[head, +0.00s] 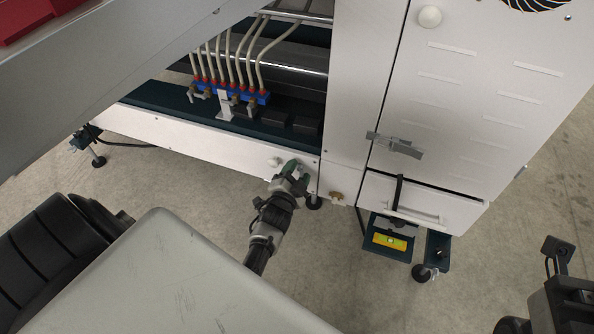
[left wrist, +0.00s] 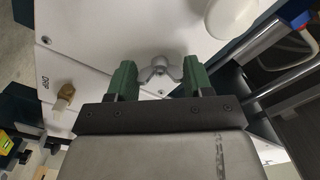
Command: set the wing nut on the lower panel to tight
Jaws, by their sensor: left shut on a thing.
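The silver wing nut (left wrist: 160,72) shows in the left wrist view on the white lower panel (left wrist: 90,38). Its wings spread sideways between the two green fingers of my left gripper (left wrist: 157,80), which is shut on it. In the head view my left gripper (head: 292,172) reaches the right end of the white lower panel (head: 215,149), below the open bay. The wing nut is mostly hidden by the fingers there. I cannot tell from the frames how tight it is. My right gripper's fingers do not show.
A white knob (head: 274,161) is just left. A drawer (head: 420,204), a latch (head: 395,145) and a yellow level (head: 390,241) lie further right.

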